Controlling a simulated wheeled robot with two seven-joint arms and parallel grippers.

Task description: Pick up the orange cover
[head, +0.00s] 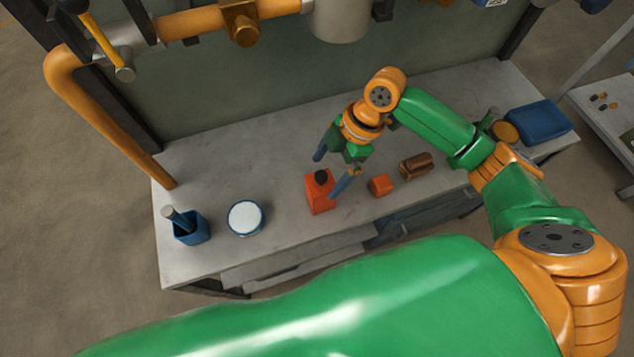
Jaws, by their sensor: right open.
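An orange box-shaped piece (320,198) with a dark round knob or opening on top stands on the grey workbench (280,175). A smaller orange block (381,185) lies just to its right. I cannot tell for certain which of the two is the orange cover. My right gripper (333,168) is open and empty, its blue fingers spread above and around the top of the larger orange piece. The near finger overlaps the piece's right edge in the picture; I cannot tell whether it touches. My left gripper is not in view.
A blue cup with a tool (190,230) and a round white-topped tin (245,218) stand at the left. A brown block (416,166) and a blue bin (538,121) are to the right. An orange pipe (110,120) rises at the bench's left end; the bench behind the tin is clear.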

